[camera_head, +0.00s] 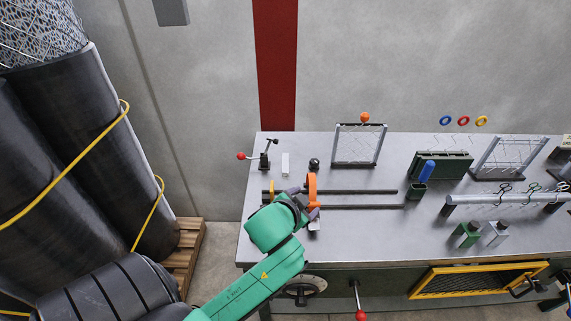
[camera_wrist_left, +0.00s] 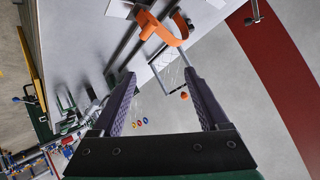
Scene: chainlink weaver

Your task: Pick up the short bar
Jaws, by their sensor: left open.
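Two dark bars lie side by side on the grey bench: a rear bar (camera_head: 355,191) and a front bar (camera_head: 360,206). I cannot tell for sure which one the task calls short. Their left ends run toward an upright orange ring (camera_head: 312,186), which also shows in the left wrist view (camera_wrist_left: 183,33). My left gripper (camera_head: 303,201) is beside this ring, low over the bench, partly hidden by its own arm. In the left wrist view its two purple fingers (camera_wrist_left: 158,76) are spread, with no bar seen between them. My right gripper is not in view.
The bench (camera_head: 340,250) carries a red-knobbed lever (camera_head: 241,156), a framed mesh panel (camera_head: 358,145), a green box (camera_head: 440,165) and a blue-handled tool (camera_head: 427,171). A long grey tube (camera_head: 505,198) lies at right. Large dark rolls (camera_head: 90,140) stand left of the bench.

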